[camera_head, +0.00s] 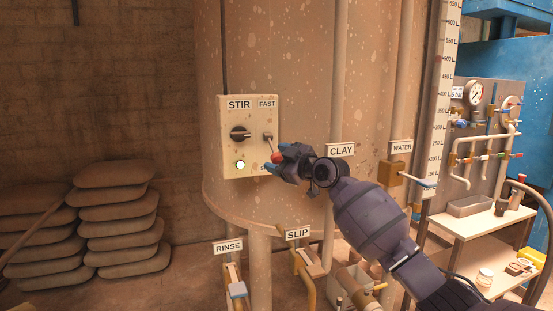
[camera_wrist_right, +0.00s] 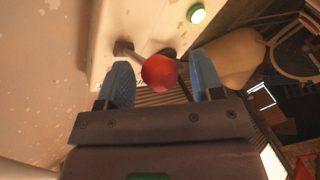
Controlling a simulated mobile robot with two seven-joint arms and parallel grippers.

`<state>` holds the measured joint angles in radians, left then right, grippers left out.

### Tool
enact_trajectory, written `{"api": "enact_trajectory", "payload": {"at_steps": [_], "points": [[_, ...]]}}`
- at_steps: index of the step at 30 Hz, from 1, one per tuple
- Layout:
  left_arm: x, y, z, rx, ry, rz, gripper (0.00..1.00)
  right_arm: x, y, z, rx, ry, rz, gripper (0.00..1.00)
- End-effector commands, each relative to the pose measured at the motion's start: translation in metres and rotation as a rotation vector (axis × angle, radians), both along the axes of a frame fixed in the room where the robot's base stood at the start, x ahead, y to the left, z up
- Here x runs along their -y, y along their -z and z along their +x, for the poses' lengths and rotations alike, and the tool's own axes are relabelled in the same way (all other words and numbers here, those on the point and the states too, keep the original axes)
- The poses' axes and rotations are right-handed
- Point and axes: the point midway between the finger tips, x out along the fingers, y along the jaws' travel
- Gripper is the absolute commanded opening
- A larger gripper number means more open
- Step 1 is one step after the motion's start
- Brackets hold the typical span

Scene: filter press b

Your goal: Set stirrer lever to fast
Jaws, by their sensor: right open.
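The stirrer lever (camera_head: 269,144) sits under the FAST label on the cream STIR panel (camera_head: 236,109). Its stem slants down and ends in a red knob (camera_head: 278,157). My right gripper (camera_head: 276,157) is at the knob. In the right wrist view the red knob (camera_wrist_right: 159,71) shows between the two open blue fingers (camera_wrist_right: 164,82); I cannot tell whether they touch it. The black rotary knob (camera_head: 240,133) and a lit green-white lamp (camera_head: 240,165) are left of the lever. The left gripper is not in view.
The panel is mounted on a large speckled tank (camera_head: 300,60). RINSE (camera_head: 228,247) and SLIP (camera_head: 298,233) valves stand below, and CLAY (camera_head: 341,150) and WATER (camera_head: 401,147) labels are to the right. Stacked sacks (camera_head: 118,215) lie on the left. A shelf (camera_head: 470,222) stands at right.

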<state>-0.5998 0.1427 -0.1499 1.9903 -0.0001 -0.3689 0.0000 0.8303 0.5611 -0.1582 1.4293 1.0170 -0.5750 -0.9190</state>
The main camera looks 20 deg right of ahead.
Motion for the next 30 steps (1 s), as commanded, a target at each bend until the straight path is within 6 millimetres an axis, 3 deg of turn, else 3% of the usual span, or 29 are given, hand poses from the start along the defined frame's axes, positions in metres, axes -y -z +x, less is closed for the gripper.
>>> {"api": "enact_trajectory", "payload": {"at_steps": [13,25,30], "points": [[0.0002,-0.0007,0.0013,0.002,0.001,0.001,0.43,-0.0045,0.0004,0.0069,-0.001,-0.001,0.0,0.6],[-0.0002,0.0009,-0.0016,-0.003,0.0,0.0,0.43,-0.0055,0.0022,0.0067,-0.004,-0.002,-0.001,0.0],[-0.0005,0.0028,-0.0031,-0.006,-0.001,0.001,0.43,-0.0061,0.003,0.0083,-0.01,-0.004,-0.002,0.0]]}}
